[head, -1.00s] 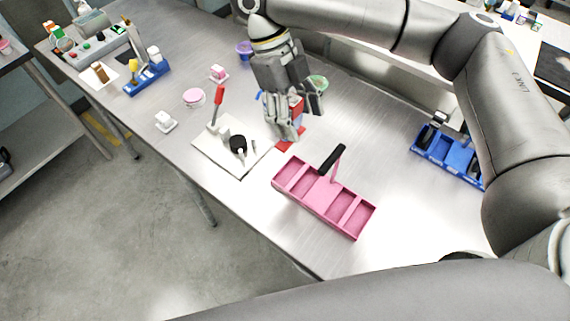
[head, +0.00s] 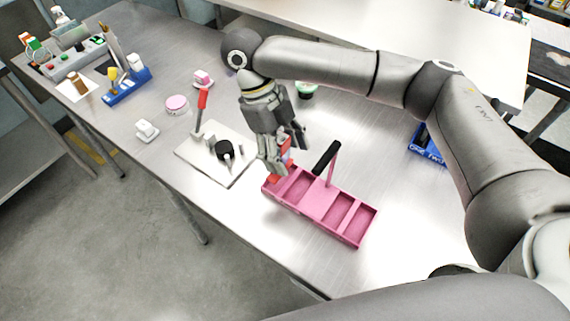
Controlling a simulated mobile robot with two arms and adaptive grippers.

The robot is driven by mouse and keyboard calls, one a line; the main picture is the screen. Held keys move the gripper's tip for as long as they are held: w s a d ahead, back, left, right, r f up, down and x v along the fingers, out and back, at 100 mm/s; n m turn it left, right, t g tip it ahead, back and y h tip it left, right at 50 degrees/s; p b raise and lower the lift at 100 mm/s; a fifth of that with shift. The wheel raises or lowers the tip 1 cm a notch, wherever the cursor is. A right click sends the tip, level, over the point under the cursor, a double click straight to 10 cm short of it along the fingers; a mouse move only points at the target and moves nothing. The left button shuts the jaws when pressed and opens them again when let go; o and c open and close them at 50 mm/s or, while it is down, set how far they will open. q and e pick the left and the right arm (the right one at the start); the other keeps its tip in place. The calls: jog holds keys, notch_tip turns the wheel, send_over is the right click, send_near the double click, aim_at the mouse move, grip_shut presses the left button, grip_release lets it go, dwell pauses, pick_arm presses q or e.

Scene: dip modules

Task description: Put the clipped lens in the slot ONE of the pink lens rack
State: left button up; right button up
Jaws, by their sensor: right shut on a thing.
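The pink lens rack (head: 343,235) lies on the metal table, a row of open compartments with a black-gripped handle (head: 326,158) rising from it. My right gripper (head: 280,167) is at the rack's far-left end, pointing down. It is shut on a red piece (head: 274,178), which I take for the clipped lens; the fingers hide much of it. The red piece is at or just over the end compartment; I cannot tell whether it touches the rack. The slot labels cannot be read. My left gripper is not in view.
A white board (head: 213,172) with a red-handled tool (head: 201,108) and a black round part (head: 224,148) lies left of the gripper. A blue rack (head: 427,153) is partly hidden behind my right arm. The table right of the pink rack is clear.

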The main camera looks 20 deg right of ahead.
aim_at(286, 163)
jog(key=shift+f+p, duration=0.3)
jog(key=shift+f, duration=1.85)
jog(key=o, duration=1)
jog(key=b+v, duration=0.1)
jog(key=v, duration=1.1)
jog(key=shift+w, duration=0.1)
